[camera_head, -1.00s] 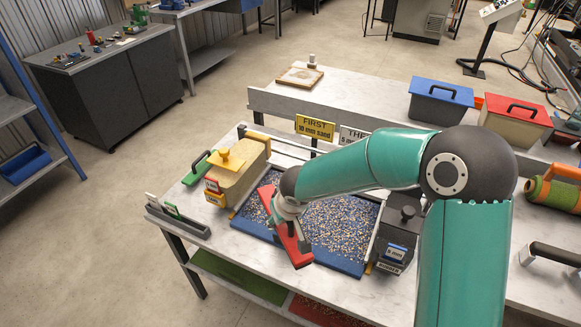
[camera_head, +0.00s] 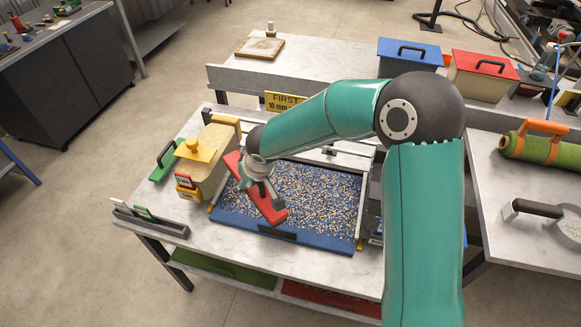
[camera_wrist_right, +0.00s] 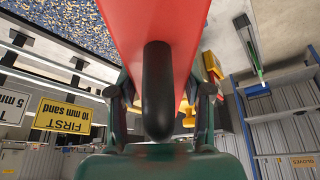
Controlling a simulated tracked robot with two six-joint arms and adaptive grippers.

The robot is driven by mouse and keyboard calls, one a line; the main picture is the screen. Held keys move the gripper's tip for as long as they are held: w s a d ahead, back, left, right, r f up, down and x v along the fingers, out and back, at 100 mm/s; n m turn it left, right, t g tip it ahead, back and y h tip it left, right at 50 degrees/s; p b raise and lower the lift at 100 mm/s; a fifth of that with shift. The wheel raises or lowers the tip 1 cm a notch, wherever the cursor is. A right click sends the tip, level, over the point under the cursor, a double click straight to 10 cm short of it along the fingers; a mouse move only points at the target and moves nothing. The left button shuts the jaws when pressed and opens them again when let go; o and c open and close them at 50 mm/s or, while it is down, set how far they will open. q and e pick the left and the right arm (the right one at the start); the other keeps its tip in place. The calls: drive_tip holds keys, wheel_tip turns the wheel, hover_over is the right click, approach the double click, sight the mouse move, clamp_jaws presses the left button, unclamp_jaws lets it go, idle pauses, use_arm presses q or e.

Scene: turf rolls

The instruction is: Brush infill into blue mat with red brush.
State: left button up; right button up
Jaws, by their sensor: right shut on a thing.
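The blue mat (camera_head: 232,225) lies flat on the near table. Tan infill granules are scattered over its speckled surface, and part of it shows at top left in the right wrist view (camera_wrist_right: 50,22). My right gripper (camera_head: 261,180) is shut on the dark handle of the red brush (camera_head: 273,212). In the right wrist view the brush (camera_wrist_right: 155,22) and its handle fill the middle, between the fingers. The brush lies across the mat's left part, slanting from back left to front right. Whether its underside touches the infill is hidden. My left gripper is not in view.
A tan box with yellow knob (camera_head: 203,160) and a green float (camera_head: 165,160) stand left of the mat. A small rack (camera_head: 150,218) sits at the table's front left. Lidded bins (camera_head: 408,65) and a green turf roll (camera_head: 535,147) are on the right.

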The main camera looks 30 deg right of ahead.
drive_tip(key=w+d+f+n+g+y+b, duration=0.1)
drive_tip(key=w+d+f+n+b, duration=0.25)
drive_tip(key=d, duration=0.45)
drive_tip(key=w+d+f+n+y+b, duration=0.2)
drive_tip(key=d+f+n+b, duration=0.25)
drive_tip(key=d, duration=0.35)
drive_tip(key=shift+s+a+f+b, duration=0.15)
drive_tip(key=shift+f+b, duration=0.7)
drive_tip(key=shift+f, duration=1)
drive_tip(key=shift+s+a+f+b, duration=0.1)
drive_tip(key=shift+f+b, duration=0.7)
drive_tip(key=shift+f, duration=1.05)
drive_tip(key=shift+b, duration=0.35)
drive_tip(key=shift+w, duration=0.1)
drive_tip(key=shift+a, duration=0.1)
